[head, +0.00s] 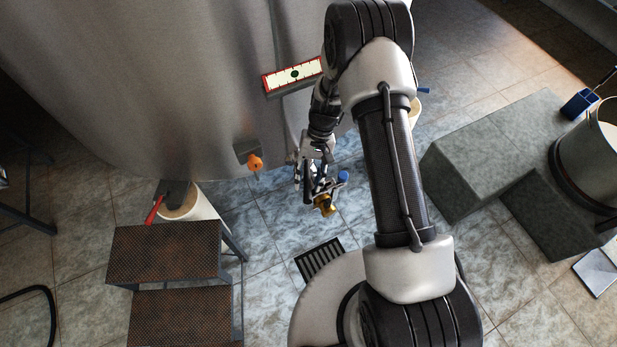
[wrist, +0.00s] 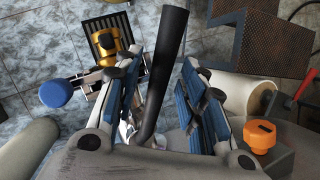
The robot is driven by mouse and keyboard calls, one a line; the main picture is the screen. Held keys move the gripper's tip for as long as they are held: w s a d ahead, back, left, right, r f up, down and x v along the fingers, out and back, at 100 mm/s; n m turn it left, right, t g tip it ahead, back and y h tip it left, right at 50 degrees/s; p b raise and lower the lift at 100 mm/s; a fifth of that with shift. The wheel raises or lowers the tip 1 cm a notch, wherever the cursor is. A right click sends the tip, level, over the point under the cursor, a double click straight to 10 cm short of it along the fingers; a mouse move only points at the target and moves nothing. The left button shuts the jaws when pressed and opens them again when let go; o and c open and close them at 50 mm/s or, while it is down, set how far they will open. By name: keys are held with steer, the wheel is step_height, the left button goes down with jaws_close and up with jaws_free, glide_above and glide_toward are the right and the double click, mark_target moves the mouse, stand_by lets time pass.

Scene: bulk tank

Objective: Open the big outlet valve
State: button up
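The big outlet valve appears low in front of the tank, with a metal body, a yellow end piece (head: 325,204) and a blue knob (head: 343,176) beside it. In the wrist view the yellow end piece (wrist: 117,43) is at upper left and the blue knob (wrist: 55,93) at left. A long dark lever (wrist: 171,50) runs between the fingers of my gripper (wrist: 163,75). The fingers, with blue pads, are apart, with a clear gap on the lever's right side. Whether the left finger touches it, I cannot tell. In the head view my gripper (head: 312,165) partly hides the valve.
The steel tank (head: 150,80) has a gauge (head: 291,75) and a smaller orange knob (head: 255,162). Grey blocks (head: 495,150) stand at right. A floor drain (head: 319,259) lies below the valve.

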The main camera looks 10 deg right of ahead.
stand_by(0.3)
steer(key=v, duration=1.2)
